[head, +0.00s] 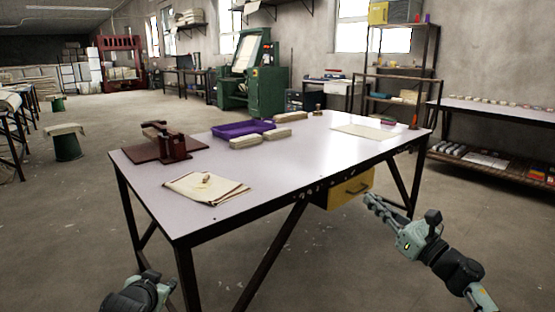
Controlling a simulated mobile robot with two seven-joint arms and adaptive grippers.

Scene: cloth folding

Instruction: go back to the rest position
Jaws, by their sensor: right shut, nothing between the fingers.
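A folded cream cloth (206,188) lies near the front left corner of the white-topped table (290,165), with a small tan object on it. My right gripper (372,203) is in front of the table's right part, below the tabletop level in the picture, near the yellow drawer. Its fingers are together and empty. The end of my left arm (140,293) shows at the bottom left edge, in front of the table's left leg. Its fingers cannot be made out. Both arms are apart from the cloth.
On the table stand a dark red press (166,142), a purple tray (243,130), pale bundles (246,141) and a flat pale sheet (364,131). A yellow drawer (350,187) hangs under the front edge. A stool (66,146) stands left. The floor around the table is mostly clear.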

